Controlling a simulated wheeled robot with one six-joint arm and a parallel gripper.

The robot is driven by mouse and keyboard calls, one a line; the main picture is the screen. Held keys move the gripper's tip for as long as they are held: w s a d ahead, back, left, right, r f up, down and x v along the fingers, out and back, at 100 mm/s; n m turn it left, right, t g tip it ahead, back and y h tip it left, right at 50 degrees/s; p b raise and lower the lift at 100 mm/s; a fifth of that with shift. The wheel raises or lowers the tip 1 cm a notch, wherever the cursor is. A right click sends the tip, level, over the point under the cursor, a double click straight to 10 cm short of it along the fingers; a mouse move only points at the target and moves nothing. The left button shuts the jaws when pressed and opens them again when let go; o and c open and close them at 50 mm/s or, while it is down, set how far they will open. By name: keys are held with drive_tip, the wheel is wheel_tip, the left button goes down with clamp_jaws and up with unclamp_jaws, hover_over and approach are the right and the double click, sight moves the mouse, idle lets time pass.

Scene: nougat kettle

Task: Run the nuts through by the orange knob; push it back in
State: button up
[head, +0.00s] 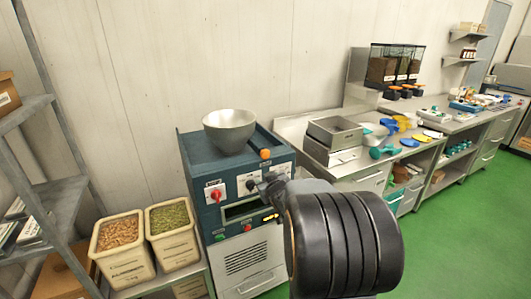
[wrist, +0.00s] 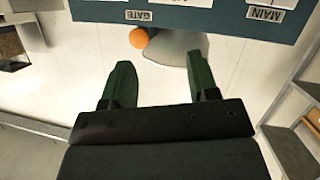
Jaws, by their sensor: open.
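The blue machine (head: 240,165) carries a grey metal bowl-shaped hopper (head: 229,131) on top. The orange knob (head: 265,154) sits at the top front edge of the machine, right of the hopper. In the wrist view the orange knob (wrist: 139,38) shows beside the upside-down GATE label, with the hopper (wrist: 175,47) behind it. My gripper (wrist: 161,72) is open and empty, its two green fingers apart and pointing toward the panel. The knob lies beyond the fingertips, nearer the left finger, apart from both. In the head view my arm largely hides the gripper.
The front panel has a red switch (head: 215,194) and other dials. Bins of brown nuts (head: 119,232) and green nuts (head: 171,219) stand to the left. A steel counter (head: 300,128) with trays and scoops runs right. Green floor (head: 440,215) is open in front of it.

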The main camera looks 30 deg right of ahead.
sight(266, 154)
drive_tip(key=d+n+t+y+p, duration=0.1)
drive_tip(key=d+n+t+y, duration=0.1)
drive_tip(key=d+t, duration=0.35)
drive_tip(key=shift+g, duration=0.55)
drive_tip(key=w+d+p, duration=0.1)
drive_tip(key=w, duration=0.3)
drive_tip(key=w+d+p, duration=0.1)
drive_tip(key=w, duration=0.4)
drive_tip(key=w+d+p, duration=0.1)
drive_tip(key=w, duration=0.3)
drive_tip(key=shift+w+d+r+p, duration=0.1)
drive_tip(key=shift+w+r+p, duration=0.2)
drive_tip(key=shift+r+p, duration=0.1)
